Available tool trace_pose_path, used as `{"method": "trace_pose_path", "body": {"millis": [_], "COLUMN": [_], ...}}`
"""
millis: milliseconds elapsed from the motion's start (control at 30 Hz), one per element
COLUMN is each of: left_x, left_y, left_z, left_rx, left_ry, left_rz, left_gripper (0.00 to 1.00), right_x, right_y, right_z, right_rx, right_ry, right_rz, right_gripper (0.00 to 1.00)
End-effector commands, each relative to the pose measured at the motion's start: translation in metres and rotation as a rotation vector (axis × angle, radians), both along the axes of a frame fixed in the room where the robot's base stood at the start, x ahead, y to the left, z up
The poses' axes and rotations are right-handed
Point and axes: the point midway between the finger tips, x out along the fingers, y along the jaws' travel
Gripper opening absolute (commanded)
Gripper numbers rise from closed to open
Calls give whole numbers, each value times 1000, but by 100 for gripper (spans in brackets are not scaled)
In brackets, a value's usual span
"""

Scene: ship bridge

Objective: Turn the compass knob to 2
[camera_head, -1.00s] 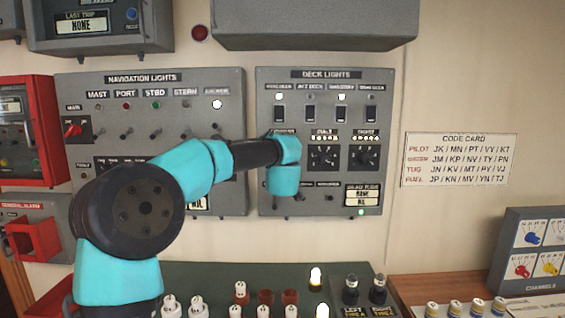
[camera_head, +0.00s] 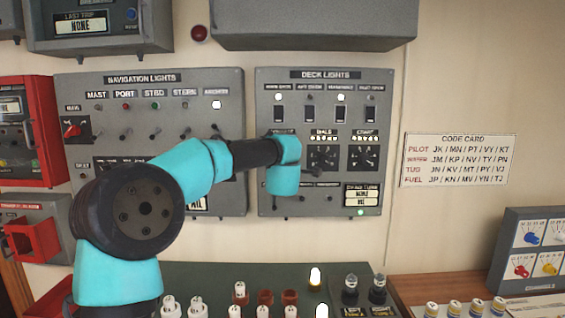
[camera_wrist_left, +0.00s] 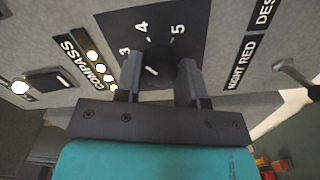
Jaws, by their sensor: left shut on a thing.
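The compass knob (camera_wrist_left: 160,58) is dark and round, in the upper middle of the left wrist view. Its dial plate (camera_wrist_left: 188,50) shows the numbers 3, 4 and 5. A short white mark shows on the knob's lower left side; I cannot tell which number it points to, and the lower numbers are hidden. The COMPASS label (camera_wrist_left: 88,62) stands left of it, with several lit lamps. My left gripper (camera_wrist_left: 168,80) is shut on the knob, one finger on each side. My right gripper is not in view.
The deck lights panel (camera_head: 389,120) carries two more dials (camera_head: 323,158) right of my arm, with switches (camera_head: 310,114) above. The navigation lights panel (camera_head: 150,78) is to the left. White pegs and lamps stand on the green console (camera_head: 215,272) below. A code card (camera_head: 458,160) hangs at right.

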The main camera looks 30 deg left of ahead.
Motion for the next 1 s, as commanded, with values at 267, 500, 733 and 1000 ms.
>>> {"method": "trace_pose_path", "body": {"millis": [267,500,733,1000], "left_x": [0,0,0,-1], "left_y": [1,1,1,1], "left_z": [2,2,2,3], "left_rx": [-225,-422,-610,-830], "left_ry": [-136,-251,-362,-491], "left_rz": [1,1,1,1], "left_gripper": [13,13,13,13], "right_x": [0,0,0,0], "right_y": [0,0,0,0], "right_z": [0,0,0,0], "right_rx": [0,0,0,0], "right_ry": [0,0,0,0], "right_rz": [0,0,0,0], "right_gripper": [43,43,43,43]}}
